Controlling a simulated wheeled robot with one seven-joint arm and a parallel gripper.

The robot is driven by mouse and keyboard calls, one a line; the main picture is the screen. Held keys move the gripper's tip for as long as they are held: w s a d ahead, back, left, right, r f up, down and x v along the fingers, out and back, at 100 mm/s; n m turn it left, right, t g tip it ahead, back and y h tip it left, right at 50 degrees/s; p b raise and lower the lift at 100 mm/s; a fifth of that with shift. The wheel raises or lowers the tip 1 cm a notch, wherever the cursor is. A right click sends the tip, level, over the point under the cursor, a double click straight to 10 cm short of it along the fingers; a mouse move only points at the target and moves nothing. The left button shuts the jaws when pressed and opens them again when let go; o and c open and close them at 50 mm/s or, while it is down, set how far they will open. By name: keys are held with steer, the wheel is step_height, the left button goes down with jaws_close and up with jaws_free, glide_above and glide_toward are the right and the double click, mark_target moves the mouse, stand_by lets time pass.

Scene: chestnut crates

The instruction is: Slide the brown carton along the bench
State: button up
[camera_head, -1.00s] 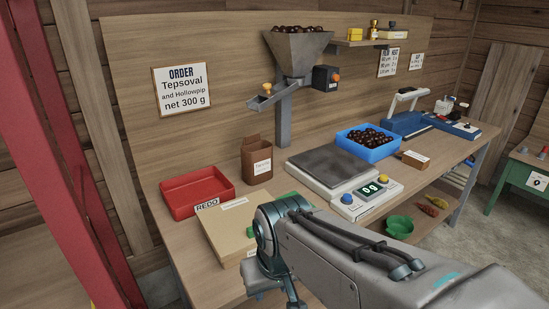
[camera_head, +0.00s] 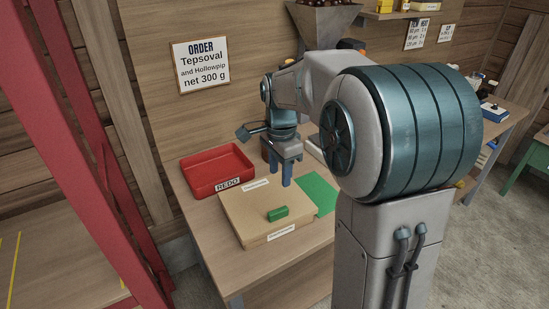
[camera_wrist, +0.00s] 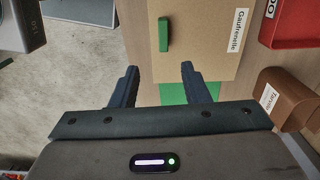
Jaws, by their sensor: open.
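The small brown carton (camera_wrist: 295,90) has a white label and shows at the right of the wrist view. In the head view it is almost wholly hidden behind my gripper. My gripper (camera_head: 279,178) points down over the bench, its fingers apart with nothing between them. In the wrist view the fingertips (camera_wrist: 158,72) lie over the near edge of a flat tan box (camera_wrist: 215,62), with the brown carton off to their right. I cannot tell whether they touch the box.
The flat tan box (camera_head: 241,211) bears a green block (camera_head: 278,213). A red REDO tray (camera_head: 216,171) stands behind it at the left. A green mat (camera_head: 318,193) lies at its right. A hopper (camera_head: 320,24) stands at the back. My arm hides most of the bench's right side.

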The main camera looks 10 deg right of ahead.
mark_target(277, 211)
steer(key=f, duration=0.9)
steer(key=f+p, duration=0.1)
steer(key=f, duration=0.3)
steer(key=shift+w+f, duration=0.35)
steer(key=shift+f, duration=0.05)
steer(key=shift+m, duration=0.3)
jaws_close()
steer(key=shift+a, duration=0.15)
steer(key=shift+s+a+b, duration=0.2)
steer(key=shift+s+a, duration=0.4)
steer(key=shift+a, duration=0.75)
steer(key=shift+s+a+b, duration=0.15)
steer(key=shift+s+a, duration=0.45)
steer(key=shift+a, duration=0.75)
steer(key=shift+s+a+b, duration=0.2)
steer(key=shift+s+a, duration=0.4)
steer(key=shift+a, duration=0.75)
